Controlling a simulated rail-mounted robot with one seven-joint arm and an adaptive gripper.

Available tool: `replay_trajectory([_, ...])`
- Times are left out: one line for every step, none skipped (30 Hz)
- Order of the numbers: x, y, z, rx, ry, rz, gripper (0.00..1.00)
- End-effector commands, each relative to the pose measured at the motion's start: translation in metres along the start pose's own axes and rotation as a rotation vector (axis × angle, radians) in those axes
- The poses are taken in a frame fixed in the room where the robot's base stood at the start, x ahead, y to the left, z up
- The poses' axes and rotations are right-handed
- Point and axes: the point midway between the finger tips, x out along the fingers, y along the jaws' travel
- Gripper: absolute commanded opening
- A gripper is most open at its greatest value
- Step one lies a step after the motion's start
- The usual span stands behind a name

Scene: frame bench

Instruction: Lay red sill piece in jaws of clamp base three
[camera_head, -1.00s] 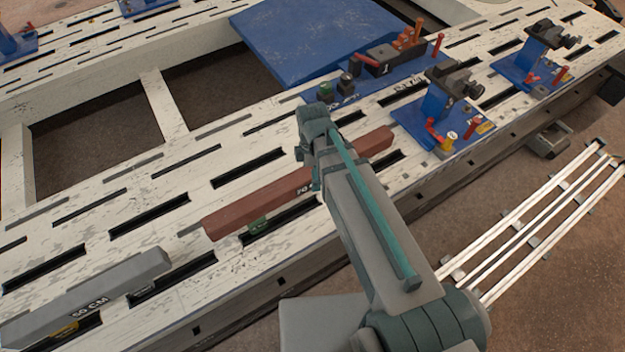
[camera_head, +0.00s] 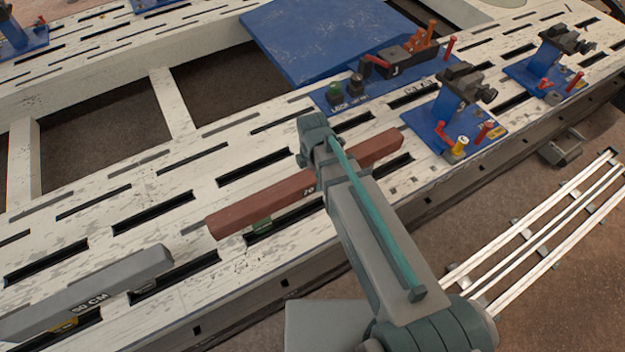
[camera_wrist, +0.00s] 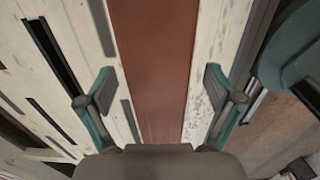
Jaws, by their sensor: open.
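The red sill piece (camera_head: 260,203) is a long bar lying on the white slotted frame. My arm crosses in front of part of it. In the wrist view it (camera_wrist: 155,60) runs between the two fingers of my gripper (camera_wrist: 162,95); the fingers are spread apart, one on each side, with visible gaps. My gripper's fingers are hidden in the head view. Blue clamp bases with dark jaws stand on the frame: one right of the red piece (camera_head: 453,110), another farther right (camera_head: 547,70). I cannot read which one is number three.
A grey bar marked 50 CM (camera_head: 110,288) lies at lower left. A blue panel (camera_head: 320,40) lies at the back. A blue plate with a dark lever block (camera_head: 398,64) stands behind the nearer clamp. Metal rails (camera_head: 545,235) lie right of the frame. Other blue bases stand at far left.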

Motion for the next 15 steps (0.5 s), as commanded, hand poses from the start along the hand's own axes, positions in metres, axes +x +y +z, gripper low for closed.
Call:
replay_trajectory([0.006,0.001,0.0,0.0,0.0,-0.001,0.92])
replay_trajectory([0.01,0.001,0.001,0.0,0.0,-0.001,0.92])
replay_trajectory([0.016,0.002,0.001,0.0,0.0,-0.002,0.92])
replay_trajectory([0.02,0.002,0.001,0.0,0.001,-0.002,0.92])
replay_trajectory([0.024,0.002,0.001,0.0,0.001,-0.002,0.92])
replay_trajectory([0.03,0.002,0.001,0.0,0.0,-0.002,0.92])
replay_trajectory([0.034,0.002,0.001,0.0,0.0,-0.002,0.92])
replay_trajectory([0.037,0.002,0.001,0.0,0.0,-0.002,0.92])
replay_trajectory([0.04,0.002,0.001,0.0,0.0,-0.002,0.92])
replay_trajectory([0.042,0.002,0.001,0.0,0.0,-0.001,0.92])
replay_trajectory([0.043,0.002,0.001,0.0,0.0,-0.001,0.92])
replay_trajectory([0.044,0.002,0.001,0.0,0.0,0.0,0.92])
replay_trajectory([0.044,0.002,0.001,0.0,0.0,0.0,0.92])
replay_trajectory([0.044,0.002,0.001,0.0,0.0,0.001,0.92])
replay_trajectory([0.044,0.002,0.001,0.001,0.0,0.001,0.92])
